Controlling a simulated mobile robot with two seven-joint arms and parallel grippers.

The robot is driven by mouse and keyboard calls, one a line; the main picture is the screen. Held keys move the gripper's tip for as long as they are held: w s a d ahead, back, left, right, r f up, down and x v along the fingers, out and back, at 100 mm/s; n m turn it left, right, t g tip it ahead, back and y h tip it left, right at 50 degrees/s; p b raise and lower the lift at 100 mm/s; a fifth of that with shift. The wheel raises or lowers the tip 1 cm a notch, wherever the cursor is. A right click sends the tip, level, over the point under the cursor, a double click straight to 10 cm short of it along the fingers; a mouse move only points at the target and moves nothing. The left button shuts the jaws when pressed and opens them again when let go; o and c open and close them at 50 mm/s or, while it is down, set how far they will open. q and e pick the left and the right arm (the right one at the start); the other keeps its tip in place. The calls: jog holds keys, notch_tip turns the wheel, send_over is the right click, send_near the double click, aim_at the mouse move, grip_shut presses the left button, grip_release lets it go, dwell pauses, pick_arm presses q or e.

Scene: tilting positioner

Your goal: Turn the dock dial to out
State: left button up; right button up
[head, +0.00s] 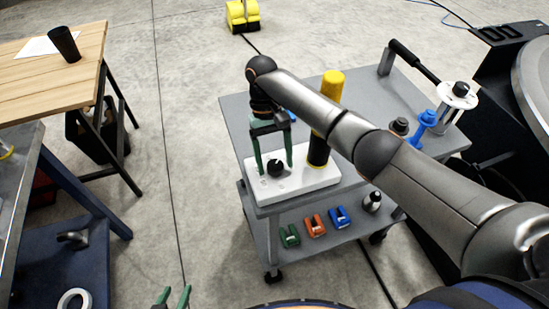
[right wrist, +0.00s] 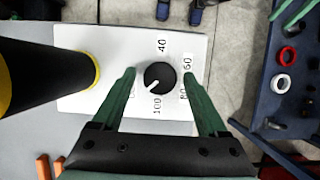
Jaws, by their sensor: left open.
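The dock dial is a round black knob (head: 275,168) on a white panel box (head: 325,180) on the grey cart. In the right wrist view the knob (right wrist: 159,78) has a white pointer mark aimed to the lower left, near the 100 label. Labels 40, 60, 80 and 100 show around it; a marking by the left finger is partly hidden, and I cannot read "out". My right gripper (head: 272,160) is open, its green fingers on either side of the knob with gaps (right wrist: 159,76). My left gripper (head: 175,295) is open and empty at the bottom edge.
A black and yellow post (head: 326,120) stands on the panel beside the dial. Blue parts (head: 424,122) and a white round fixture (head: 456,95) are at the cart's right. Coloured clamps (head: 315,225) lie on the lower shelf. A wooden table (head: 60,75) stands at left.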

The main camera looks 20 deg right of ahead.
jog(key=shift+o, duration=0.2)
jog(key=v, duration=1.2)
jog(key=shift+r, duration=0.3)
